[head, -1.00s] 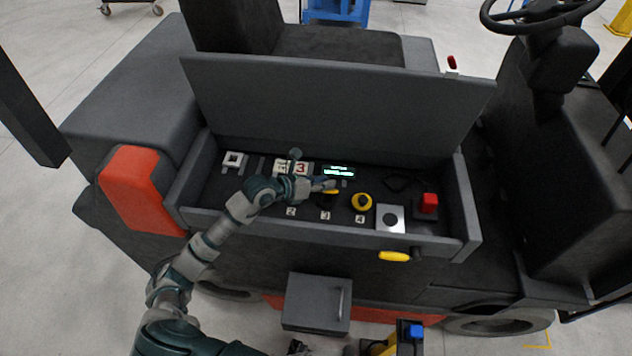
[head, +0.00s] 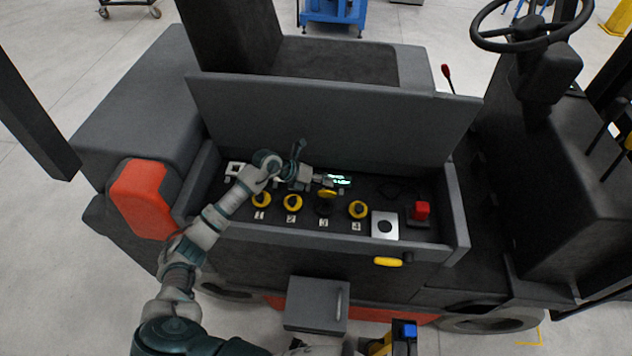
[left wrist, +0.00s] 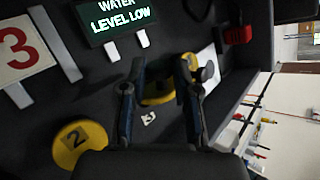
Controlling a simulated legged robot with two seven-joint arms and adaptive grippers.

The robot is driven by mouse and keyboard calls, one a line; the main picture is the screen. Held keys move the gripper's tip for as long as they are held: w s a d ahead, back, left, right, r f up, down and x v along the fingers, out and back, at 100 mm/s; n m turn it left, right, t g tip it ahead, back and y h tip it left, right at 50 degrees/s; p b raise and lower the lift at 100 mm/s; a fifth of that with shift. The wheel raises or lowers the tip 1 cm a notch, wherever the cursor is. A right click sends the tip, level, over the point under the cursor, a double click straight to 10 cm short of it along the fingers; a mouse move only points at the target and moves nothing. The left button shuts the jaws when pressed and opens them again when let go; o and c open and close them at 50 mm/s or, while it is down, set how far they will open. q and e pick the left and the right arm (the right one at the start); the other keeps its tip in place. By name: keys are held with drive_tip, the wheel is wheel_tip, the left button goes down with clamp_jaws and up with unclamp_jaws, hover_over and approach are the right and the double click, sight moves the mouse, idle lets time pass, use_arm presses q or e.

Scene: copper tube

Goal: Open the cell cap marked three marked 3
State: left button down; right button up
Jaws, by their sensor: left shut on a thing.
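The yellow cap of cell 3 (head: 327,193) stands raised behind a dark round opening (head: 323,208), above the label 3 (head: 323,223). My left gripper (head: 316,184) reaches it from the back left and is shut on it. In the left wrist view, the yellow cap (left wrist: 155,93) shows between my left fingers, with the label 3 (left wrist: 148,118) just below. The fingers hide part of it. Yellow caps 1 (head: 261,200), 2 (head: 293,202) and 4 (head: 358,209) sit in the same row.
A lit display (left wrist: 118,17) reads "WATER LEVEL LOW". A red 3 sign (left wrist: 20,50) stands beside it. A white plate (head: 385,225) and a red button (head: 421,211) lie right of the caps. The raised lid (head: 330,115) stands behind; a yellow handle (head: 388,262) is in front.

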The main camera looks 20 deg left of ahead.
use_arm(q)
drive_tip(key=shift+s+d+f, duration=0.15)
drive_tip(key=shift+f, duration=0.05)
drive_tip(key=c, duration=1.1)
unclamp_jaws()
drive_tip(key=shift+o, duration=1.2)
drive_tip(key=shift+r, duration=0.1)
drive_tip(key=v, duration=1.2)
drive_tip(key=shift+r, duration=0.1)
